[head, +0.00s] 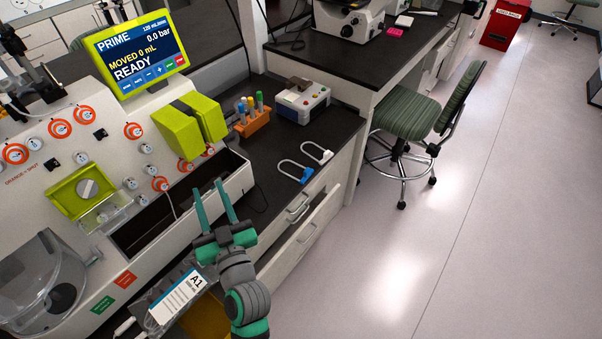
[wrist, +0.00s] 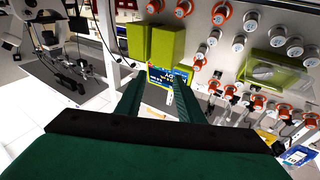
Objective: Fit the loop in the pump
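Two U-shaped loops of pale tubing lie on the dark bench: one with blue ends (head: 294,171) and one with white ends (head: 317,153). The likely pump is a lime-green housing (head: 66,197) with a grey round rotor, on the machine's front at left. A clear cover (head: 106,213) hangs below it, seemingly open. The housing also shows at the right of the wrist view (wrist: 257,82). I see no loop in it. My gripper (head: 209,188) is open and empty, in front of the machine's trough and left of both loops. Its fingers also show in the wrist view (wrist: 158,82).
Lime-green blocks (head: 180,130) stick out from the machine above the trough (head: 150,225). An orange rack of capped tubes (head: 252,122) and a small white device (head: 302,102) stand behind the loops. A drawer (head: 310,215) stands open below the bench. A chair (head: 410,115) is at right.

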